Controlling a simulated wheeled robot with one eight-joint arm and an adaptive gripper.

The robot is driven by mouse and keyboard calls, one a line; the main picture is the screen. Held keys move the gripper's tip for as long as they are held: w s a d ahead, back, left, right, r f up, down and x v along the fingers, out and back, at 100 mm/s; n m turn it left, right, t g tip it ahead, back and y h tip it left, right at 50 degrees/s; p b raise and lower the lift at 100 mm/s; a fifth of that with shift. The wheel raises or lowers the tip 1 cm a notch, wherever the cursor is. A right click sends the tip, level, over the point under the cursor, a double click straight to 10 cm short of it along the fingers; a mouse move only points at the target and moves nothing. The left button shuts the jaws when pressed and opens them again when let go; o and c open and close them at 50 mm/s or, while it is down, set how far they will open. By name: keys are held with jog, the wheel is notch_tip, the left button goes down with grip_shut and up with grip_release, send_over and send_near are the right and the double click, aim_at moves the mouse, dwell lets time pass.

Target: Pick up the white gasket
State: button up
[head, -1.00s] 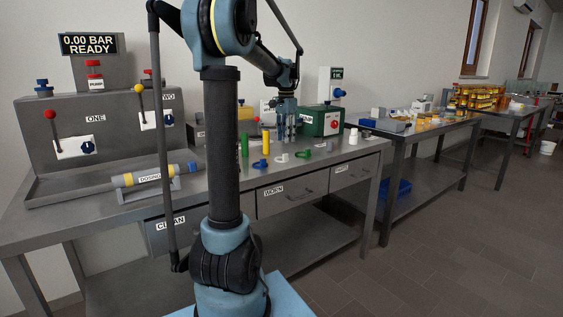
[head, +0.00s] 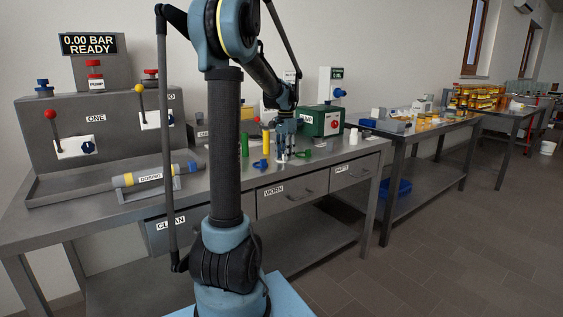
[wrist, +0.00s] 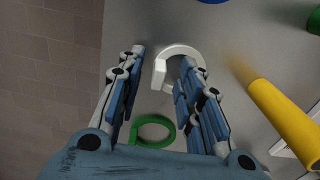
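The white gasket (wrist: 172,51) lies on the grey bench top, a ring with a small tab in the wrist view.
A green gasket (wrist: 153,143) lies just beside the white one, under my gripper. A blue gasket (head: 261,163) lies to the left in the head view. A yellow cylinder (wrist: 283,118) and a green cylinder (head: 245,145) stand close by. The bench's front edge is near.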

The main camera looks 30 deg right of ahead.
grip_shut()
